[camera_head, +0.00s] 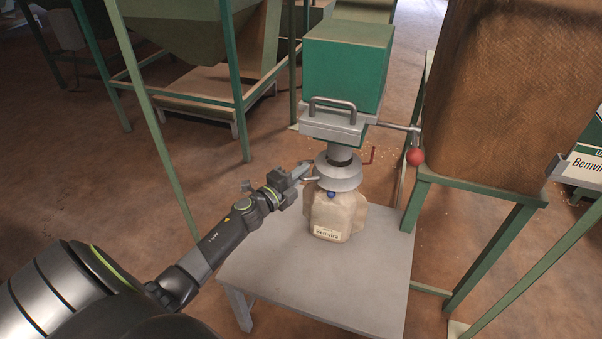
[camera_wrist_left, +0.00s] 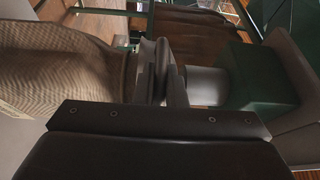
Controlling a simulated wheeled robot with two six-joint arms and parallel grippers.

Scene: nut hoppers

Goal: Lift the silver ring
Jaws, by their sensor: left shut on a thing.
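The silver ring (camera_head: 339,175) sits around the spout under the green hopper box (camera_head: 345,68), right above the mouth of a tan sack (camera_head: 334,213). The sack stands upright on the grey table, with a small blue part at its neck. My left gripper (camera_head: 304,172) reaches in from the left and is shut on the near-left edge of the ring. In the left wrist view its fingers (camera_wrist_left: 161,72) close on the ring's rim, between the sack at left and the pale spout at right. My right gripper is out of view.
The grey table (camera_head: 300,278) is clear in front of the sack. A lever with a red ball (camera_head: 415,157) sticks out to the right of the spout. A green frame (camera_head: 480,190) with a large brown woven bag stands at right.

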